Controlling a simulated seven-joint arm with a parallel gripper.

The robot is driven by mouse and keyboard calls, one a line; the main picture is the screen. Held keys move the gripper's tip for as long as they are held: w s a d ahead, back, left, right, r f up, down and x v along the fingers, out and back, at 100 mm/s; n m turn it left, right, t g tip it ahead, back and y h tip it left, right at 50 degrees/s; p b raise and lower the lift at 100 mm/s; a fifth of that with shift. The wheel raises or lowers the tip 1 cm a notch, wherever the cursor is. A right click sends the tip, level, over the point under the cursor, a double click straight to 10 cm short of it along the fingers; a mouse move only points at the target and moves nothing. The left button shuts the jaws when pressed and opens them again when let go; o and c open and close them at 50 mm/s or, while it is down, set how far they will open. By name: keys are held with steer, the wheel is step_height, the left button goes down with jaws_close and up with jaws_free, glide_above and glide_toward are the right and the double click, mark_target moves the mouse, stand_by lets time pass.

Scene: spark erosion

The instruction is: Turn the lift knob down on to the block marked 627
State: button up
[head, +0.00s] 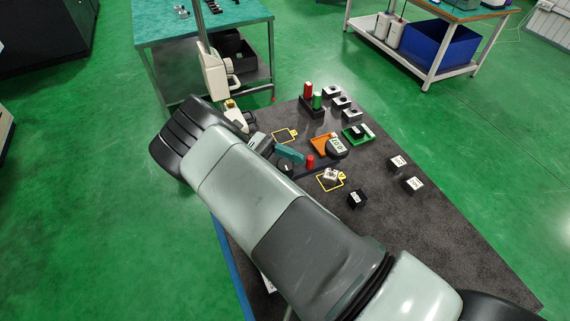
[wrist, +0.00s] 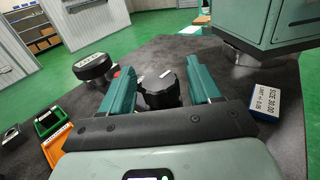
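A black fluted knob with a white mark on top (wrist: 160,88), which looks like the lift knob, stands between the two teal fingers of my gripper (wrist: 158,68). The fingers are apart, one on each side of it; I cannot tell whether they touch it. In the head view my gripper (head: 290,153) is over the dark table beside the black knob (head: 286,168), partly hidden by my arm. A small metallic block (head: 330,174) sits at a yellow-outlined square. I cannot read 627 on any block.
Red and green cylinders (head: 317,101), a green tray (head: 358,137) and several small blocks stand nearby.

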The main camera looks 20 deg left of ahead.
mark_target(285, 164)
step_height(285, 164, up, 10)
stand_by(0.7)
steer(key=shift+a, duration=0.1)
steer(key=s+a+f+n+t+y, duration=0.35)
steer(key=f+n+t, duration=0.2)
steer(key=t, duration=0.25)
steer(key=s+a+f+n+t+y, duration=0.2)
steer(key=s+a+f+n+t, duration=0.2)
steer(key=n+t, duration=0.3)
steer(key=shift+m+t, duration=0.4)
steer(key=shift+m, duration=0.35)
steer(key=x, duration=1)
steer(key=shift+w+d+f, duration=0.1)
steer(key=shift+d, duration=0.3)
